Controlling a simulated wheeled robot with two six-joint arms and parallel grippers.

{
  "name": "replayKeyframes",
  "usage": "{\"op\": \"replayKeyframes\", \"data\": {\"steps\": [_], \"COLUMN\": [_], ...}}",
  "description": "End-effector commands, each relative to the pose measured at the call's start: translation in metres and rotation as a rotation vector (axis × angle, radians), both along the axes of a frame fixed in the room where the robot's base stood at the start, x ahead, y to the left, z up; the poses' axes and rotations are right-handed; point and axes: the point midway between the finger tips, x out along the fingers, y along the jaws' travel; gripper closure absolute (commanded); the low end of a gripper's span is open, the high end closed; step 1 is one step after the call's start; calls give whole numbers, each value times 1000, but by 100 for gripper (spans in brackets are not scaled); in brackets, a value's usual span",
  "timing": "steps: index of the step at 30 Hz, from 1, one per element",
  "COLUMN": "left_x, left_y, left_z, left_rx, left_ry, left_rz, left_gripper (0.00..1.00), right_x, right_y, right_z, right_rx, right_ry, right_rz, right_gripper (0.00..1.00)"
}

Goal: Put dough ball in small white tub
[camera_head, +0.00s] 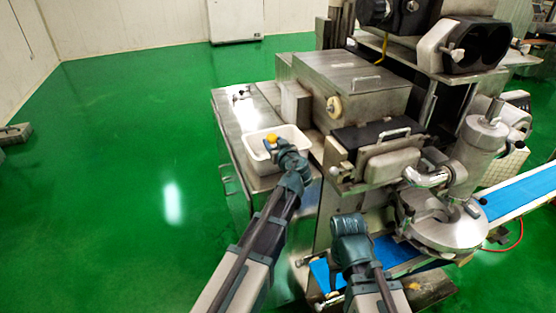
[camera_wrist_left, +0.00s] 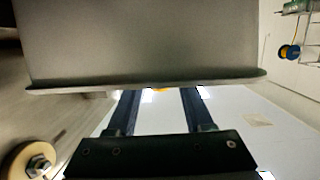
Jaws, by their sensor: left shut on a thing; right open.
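The small white tub (camera_head: 251,156) stands on the metal table, open at the top. The dough ball (camera_head: 271,138) is small and orange-yellow, over the tub's far part in the head view. My left gripper (camera_head: 273,143) is at the tub, shut on the dough ball. In the left wrist view its two fingers (camera_wrist_left: 159,100) run up to the rim of a pale wall (camera_wrist_left: 140,45), likely the tub, and only a sliver of the dough ball (camera_wrist_left: 160,90) shows. Whether the ball touches the tub is unclear. My right gripper (camera_head: 350,228) is open and empty, away from the tub.
The encrusting machine (camera_head: 355,75) stands right of the tub, with a cream knob (camera_head: 334,107) on its side. A blue conveyor belt (camera_head: 520,195) is at the right.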

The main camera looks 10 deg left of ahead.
Motion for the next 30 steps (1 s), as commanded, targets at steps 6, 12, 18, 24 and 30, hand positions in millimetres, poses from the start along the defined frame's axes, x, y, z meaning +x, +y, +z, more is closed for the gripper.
{"op": "replayKeyframes", "data": {"steps": [6,12,18,24,30], "left_x": [0,0,0,-1,-21], "left_y": [0,0,0,0,-12], "left_z": [-4,-4,-4,-4,2], "left_rx": [0,0,0,0,0], "left_ry": [0,0,0,0,0], "left_rz": [0,0,0,0,-3], "left_gripper": [100,32,13,13,13], "right_x": [0,0,0,0,0], "right_y": [0,0,0,0,0], "right_z": [-4,-4,-4,-4,2], "right_rx": [0,0,0,0,0], "right_ry": [0,0,0,0,0], "right_rz": [0,-1,-1,-1,0], "right_gripper": [50,50,50,50,50]}}
